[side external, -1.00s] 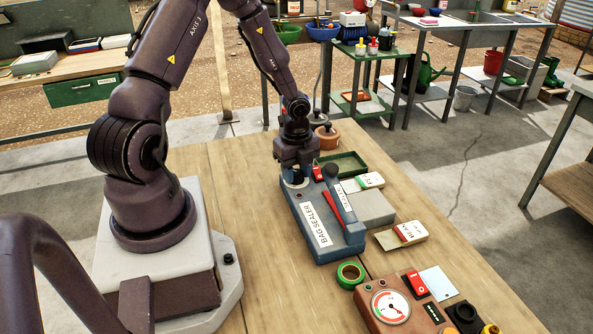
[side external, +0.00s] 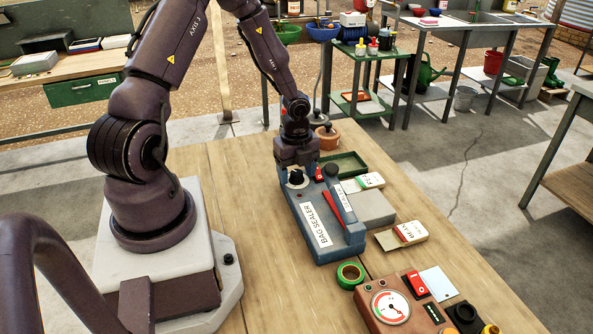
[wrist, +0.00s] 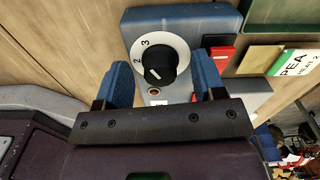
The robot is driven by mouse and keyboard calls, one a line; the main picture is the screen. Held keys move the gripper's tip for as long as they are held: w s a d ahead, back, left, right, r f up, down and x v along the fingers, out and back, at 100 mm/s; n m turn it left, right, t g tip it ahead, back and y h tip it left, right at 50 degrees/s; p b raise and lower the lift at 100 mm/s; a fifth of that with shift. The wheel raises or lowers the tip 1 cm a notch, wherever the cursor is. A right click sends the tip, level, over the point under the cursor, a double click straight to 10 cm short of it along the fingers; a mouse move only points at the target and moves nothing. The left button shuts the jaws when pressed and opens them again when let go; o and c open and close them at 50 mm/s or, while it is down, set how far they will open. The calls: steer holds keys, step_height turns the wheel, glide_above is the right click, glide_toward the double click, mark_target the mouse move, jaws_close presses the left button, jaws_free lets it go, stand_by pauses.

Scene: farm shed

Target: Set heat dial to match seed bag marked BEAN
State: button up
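The blue bag sealer (side external: 318,226) stands on the table. Its heat dial (side external: 297,178) has a black knob on a white face, also in the wrist view (wrist: 160,64). The numbers 2 and 3 show left and upper left; the knob's white mark points lower left, below the 2. My gripper (side external: 297,166) is above the dial. In the wrist view my gripper (wrist: 163,82) is open, fingers apart either side of the knob, not visibly touching it. The BEAN seed bag (side external: 403,235) lies right of the sealer; its heat number is too small to read.
A PEA bag (wrist: 292,64) reading HEAT 2 lies by the sealer. A green tray (side external: 345,163) is behind. A green tape roll (side external: 350,274) and a brown gauge box (side external: 388,309) are in front. A red switch (wrist: 221,53) sits beside the dial.

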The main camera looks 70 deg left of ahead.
mark_target(296, 173)
step_height(296, 173, up, 13)
stand_by(0.6)
steer(key=s+d+r+n+t, duration=0.2)
steer(key=s+d+r+n, duration=0.3)
steer(key=d+r+n, duration=0.3)
steer(key=s+d+r+n+t, duration=0.3)
steer(key=s+d+r+n, duration=0.1)
steer(key=d+r+n, duration=0.4)
steer(key=shift+s+d+r+n+t, duration=0.35)
steer(key=shift+d+r, duration=0.45)
steer(key=shift+d, duration=0.45)
